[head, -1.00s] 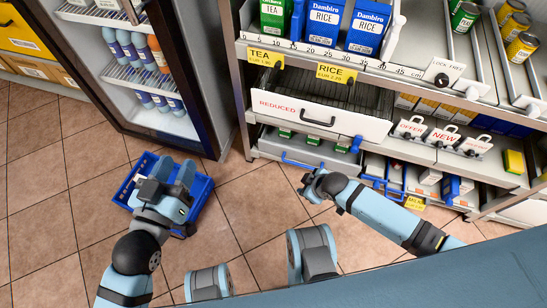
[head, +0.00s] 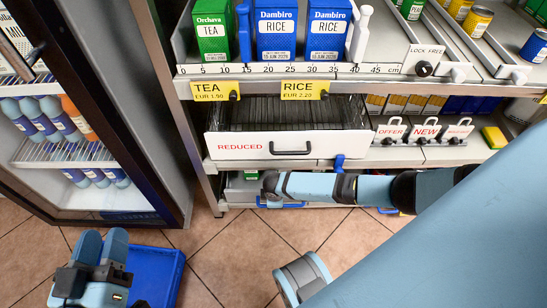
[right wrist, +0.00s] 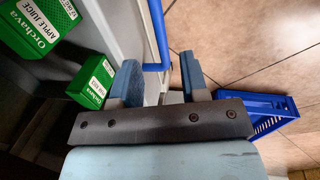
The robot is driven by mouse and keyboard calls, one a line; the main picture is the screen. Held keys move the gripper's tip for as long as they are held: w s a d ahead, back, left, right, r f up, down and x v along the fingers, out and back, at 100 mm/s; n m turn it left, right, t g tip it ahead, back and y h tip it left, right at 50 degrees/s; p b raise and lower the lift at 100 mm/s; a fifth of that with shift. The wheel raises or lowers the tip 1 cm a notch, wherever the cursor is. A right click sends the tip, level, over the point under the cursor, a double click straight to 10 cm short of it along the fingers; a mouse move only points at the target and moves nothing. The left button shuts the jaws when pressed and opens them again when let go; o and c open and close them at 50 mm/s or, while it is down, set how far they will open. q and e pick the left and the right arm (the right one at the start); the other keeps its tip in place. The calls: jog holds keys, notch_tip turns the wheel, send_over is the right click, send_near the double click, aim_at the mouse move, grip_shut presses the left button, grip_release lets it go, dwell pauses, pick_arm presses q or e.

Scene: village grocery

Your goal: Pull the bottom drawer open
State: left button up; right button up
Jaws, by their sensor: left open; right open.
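The bottom drawer (head: 240,192) is low in the shelf unit, under the REDUCED drawer, with a blue bar handle (head: 291,206). Its pale front also shows in the right wrist view (right wrist: 112,22). My right gripper (head: 267,190) is in front of it, and my forearm covers part of the drawer. In the right wrist view my right gripper (right wrist: 160,78) is open, and the blue handle (right wrist: 156,35) appears between its fingers; contact cannot be told. Green juice cartons (right wrist: 95,80) show behind the front. My left gripper (head: 101,247) is open and empty above a blue crate.
The white REDUCED drawer (head: 240,147) with a dark handle juts out above my right forearm. The blue crate (head: 155,270) stands on the tiled floor at lower left. Bare floor lies between crate and shelf.

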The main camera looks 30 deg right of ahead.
jog(key=f, duration=0.1)
jog(key=f+b, duration=0.1)
jog(key=f, duration=0.1)
jog(key=f+b, duration=0.1)
jog(key=f, duration=0.1)
jog(key=shift+w+d, duration=0.2)
jog(key=shift+w, duration=0.2)
jog(key=shift+w+f+b, duration=0.15)
jog(key=shift+f+b, duration=0.3)
jog(key=shift+f, duration=0.2)
pick_arm(q)
jog(key=shift+m+g, duration=0.5)
jog(key=shift+g, duration=0.3)
jog(key=f, duration=0.4)
jog(key=shift+w+f, duration=0.2)
pick_arm(e)
jog(key=shift+c, duration=0.2)
grip_shut()
